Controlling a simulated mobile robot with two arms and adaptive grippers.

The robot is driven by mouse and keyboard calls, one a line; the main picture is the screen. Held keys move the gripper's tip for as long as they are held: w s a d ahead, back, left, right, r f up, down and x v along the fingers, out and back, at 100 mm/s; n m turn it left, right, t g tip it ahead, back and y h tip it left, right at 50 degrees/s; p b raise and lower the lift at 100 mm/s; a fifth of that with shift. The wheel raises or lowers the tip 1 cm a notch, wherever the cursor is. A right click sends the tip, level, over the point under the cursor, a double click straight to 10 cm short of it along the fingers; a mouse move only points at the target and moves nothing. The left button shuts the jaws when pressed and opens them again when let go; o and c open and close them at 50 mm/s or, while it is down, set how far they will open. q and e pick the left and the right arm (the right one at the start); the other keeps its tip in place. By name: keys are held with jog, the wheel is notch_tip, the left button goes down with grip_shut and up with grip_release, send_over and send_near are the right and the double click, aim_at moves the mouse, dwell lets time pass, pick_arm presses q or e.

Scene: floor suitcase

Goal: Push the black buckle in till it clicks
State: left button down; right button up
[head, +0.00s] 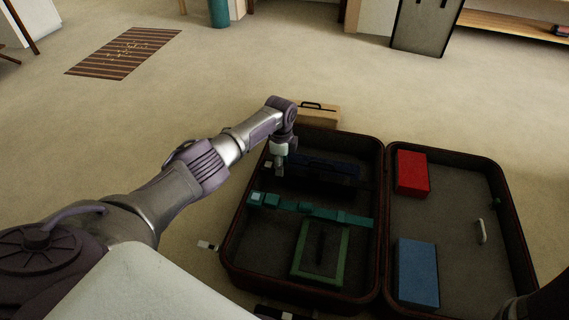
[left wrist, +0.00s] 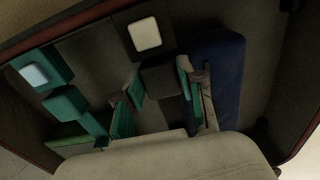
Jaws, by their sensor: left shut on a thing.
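The black buckle lies at the far left inside the open suitcase (head: 300,128). Its black socket with a white button (left wrist: 145,35) shows in the left wrist view, and the white button also shows small in the head view (head: 267,164). My left gripper (head: 279,170) reaches down into the case. In the left wrist view its fingers (left wrist: 160,76) are closed on the black buckle tongue (left wrist: 160,82), which is close to the socket and lined up roughly with it. I cannot tell how far the tongue is in.
A teal strap with a teal buckle (head: 256,198) crosses the case. A dark blue item (head: 335,170) lies beside the gripper, and a green frame (head: 297,265) lies nearer. The lid holds a red box (head: 412,173) and a blue box (head: 418,272). A tan case (head: 318,114) stands behind.

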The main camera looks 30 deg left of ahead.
pick_arm(q)
jog(key=c, duration=0.7)
grip_release()
jog(key=shift+a, duration=0.3)
jog(key=shift+r, duration=0.3)
notch_tip(320, 180, up, 11)
jog(key=shift+r, duration=0.2)
